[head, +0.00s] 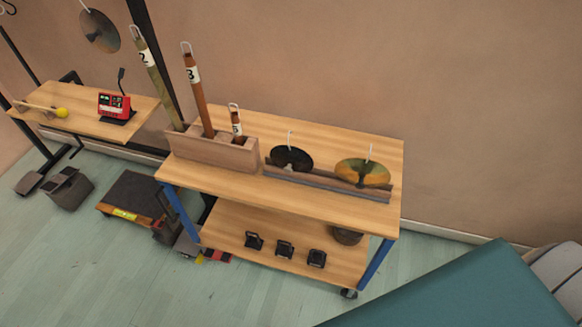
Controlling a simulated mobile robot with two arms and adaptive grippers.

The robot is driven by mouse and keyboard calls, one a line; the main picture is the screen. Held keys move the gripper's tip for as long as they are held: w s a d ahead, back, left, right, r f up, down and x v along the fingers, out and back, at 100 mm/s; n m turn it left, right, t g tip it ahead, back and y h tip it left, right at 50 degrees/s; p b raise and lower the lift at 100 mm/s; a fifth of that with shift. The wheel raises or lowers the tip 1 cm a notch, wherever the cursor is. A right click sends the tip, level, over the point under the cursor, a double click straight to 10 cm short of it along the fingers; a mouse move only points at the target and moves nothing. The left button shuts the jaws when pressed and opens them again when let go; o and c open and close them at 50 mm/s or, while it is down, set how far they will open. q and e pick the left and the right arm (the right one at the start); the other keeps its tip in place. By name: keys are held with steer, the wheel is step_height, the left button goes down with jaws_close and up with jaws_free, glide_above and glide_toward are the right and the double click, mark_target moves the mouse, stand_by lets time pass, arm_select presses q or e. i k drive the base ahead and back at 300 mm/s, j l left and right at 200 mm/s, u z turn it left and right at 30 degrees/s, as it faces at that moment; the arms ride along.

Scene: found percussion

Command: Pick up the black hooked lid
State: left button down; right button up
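The black hooked lid (291,158) is a dark round disc with a pale wire hook rising from its top. It stands in a long low wooden rack (330,187) on the upper shelf of a wooden cart (305,200). A brown and yellowish hooked lid (362,172) stands to its right in the same rack, apart from it. The rack's front hides the black lid's lower edge. Neither of my grippers is in view.
A wooden block holder (215,150) with numbered, hooked tubes stands left of the rack. The cart's lower shelf carries several small black clamps (285,249) and a round pot (346,236). A teal surface (470,290) fills the lower right. A hanging disc (99,31) and side table (85,118) are left.

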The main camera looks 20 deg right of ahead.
mark_target(291, 158)
steer(key=i+j+z, duration=0.15)
steer(key=z, duration=0.7)
